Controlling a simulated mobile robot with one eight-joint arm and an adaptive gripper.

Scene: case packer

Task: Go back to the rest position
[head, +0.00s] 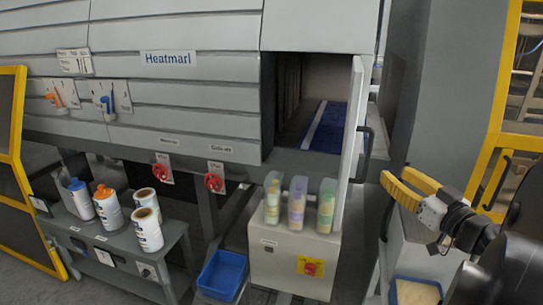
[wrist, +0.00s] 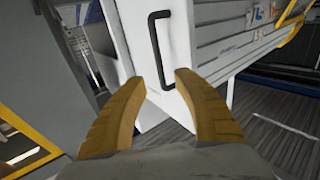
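My gripper (head: 410,187) is at the right in the head view, with two yellow fingers spread apart. It is empty and to the right of the open white door (head: 351,140). In the wrist view my gripper (wrist: 158,98) shows its two fingers apart, with nothing between them. The black door handle (wrist: 160,48) stands beyond the fingertips in the wrist view, and I see no contact with it. The door handle (head: 368,155) also shows on the door in the head view.
The machine opening (head: 318,100) has a blue floor. Bottles (head: 296,200) stand on a grey cabinet (head: 290,262) below it. A blue bin (head: 222,274) sits beside it. A low bench (head: 115,245) holds several containers at left. Yellow-framed panels (head: 500,110) stand at right.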

